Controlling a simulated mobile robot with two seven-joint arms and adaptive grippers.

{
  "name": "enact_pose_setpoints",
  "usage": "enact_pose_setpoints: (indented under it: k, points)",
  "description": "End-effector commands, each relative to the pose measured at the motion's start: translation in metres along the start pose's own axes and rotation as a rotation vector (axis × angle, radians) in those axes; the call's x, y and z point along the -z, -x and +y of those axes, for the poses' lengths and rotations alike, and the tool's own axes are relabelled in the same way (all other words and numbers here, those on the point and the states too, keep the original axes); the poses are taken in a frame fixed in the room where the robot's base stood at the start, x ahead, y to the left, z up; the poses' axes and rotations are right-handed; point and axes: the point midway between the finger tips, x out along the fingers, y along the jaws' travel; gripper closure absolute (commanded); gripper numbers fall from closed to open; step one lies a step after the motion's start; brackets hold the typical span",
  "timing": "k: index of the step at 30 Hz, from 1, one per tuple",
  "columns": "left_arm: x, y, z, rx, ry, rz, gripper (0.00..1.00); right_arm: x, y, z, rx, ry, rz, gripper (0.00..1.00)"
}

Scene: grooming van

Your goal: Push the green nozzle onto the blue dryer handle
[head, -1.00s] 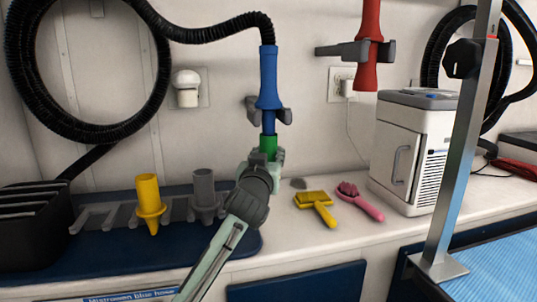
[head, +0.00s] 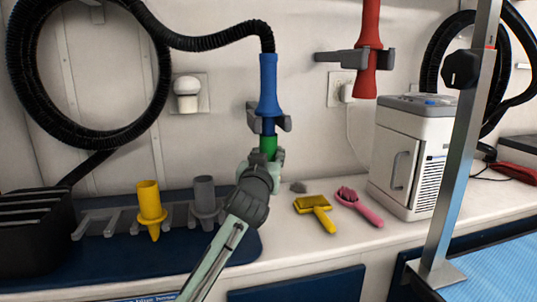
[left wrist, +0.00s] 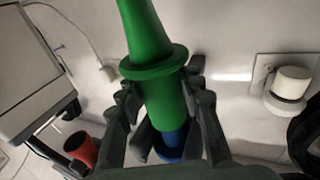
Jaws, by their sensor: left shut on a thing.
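The blue dryer handle (head: 268,85) hangs upright, mouth down, in a grey wall bracket (head: 284,123), with a black hose at its top. Its narrower blue end (head: 268,126) shows below the bracket. The green nozzle (head: 268,146) is directly under it, in line, its upper edge meeting that blue end. My left gripper (head: 262,160) is shut on the green nozzle from below. In the left wrist view the green nozzle (left wrist: 150,50) lies between the fingers, with the blue handle (left wrist: 170,150) just beyond its open end. How deep the blue end sits inside is hidden. My right gripper is out of view.
A yellow nozzle (head: 150,205) and a grey nozzle (head: 205,195) stand in a grey rack on the counter. A yellow brush (head: 316,210) and a pink brush (head: 357,205) lie to the right. A red dryer (head: 367,55) hangs in another bracket. A metal post (head: 460,160) stands at right.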

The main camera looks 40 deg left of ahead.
Motion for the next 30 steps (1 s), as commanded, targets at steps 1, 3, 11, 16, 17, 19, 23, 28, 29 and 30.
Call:
enact_pose_setpoints:
  k: [1, 3, 11, 16, 17, 19, 23, 28, 29, 30]
  points:
    - [0.000, 0.000, 0.000, 0.000, 0.000, 0.001, 1.00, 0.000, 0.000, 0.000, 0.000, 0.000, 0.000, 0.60]
    - [0.000, 0.000, 0.000, 0.000, 0.000, 0.001, 1.00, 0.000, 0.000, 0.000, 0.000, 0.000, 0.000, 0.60]
    - [0.003, 0.000, 0.000, 0.000, 0.000, 0.001, 1.00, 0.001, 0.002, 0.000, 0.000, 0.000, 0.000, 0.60]
    - [0.005, 0.000, 0.000, 0.000, 0.001, 0.001, 1.00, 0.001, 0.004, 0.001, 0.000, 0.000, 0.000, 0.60]
    - [0.006, 0.000, 0.000, 0.000, 0.001, 0.001, 1.00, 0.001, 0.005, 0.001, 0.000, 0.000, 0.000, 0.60]
    - [0.007, 0.000, 0.000, 0.000, 0.001, 0.001, 1.00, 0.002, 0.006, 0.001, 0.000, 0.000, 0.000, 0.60]
    - [0.009, -0.001, 0.000, 0.000, 0.001, 0.001, 1.00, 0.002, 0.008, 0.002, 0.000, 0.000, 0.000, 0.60]
    - [0.011, -0.001, 0.000, 0.000, 0.000, 0.001, 1.00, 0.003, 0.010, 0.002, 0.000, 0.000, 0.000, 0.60]
    - [0.012, -0.001, 0.000, 0.000, 0.000, 0.001, 1.00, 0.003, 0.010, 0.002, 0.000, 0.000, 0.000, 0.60]
    - [0.012, -0.001, 0.000, 0.000, 0.000, 0.001, 1.00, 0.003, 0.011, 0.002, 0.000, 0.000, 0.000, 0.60]
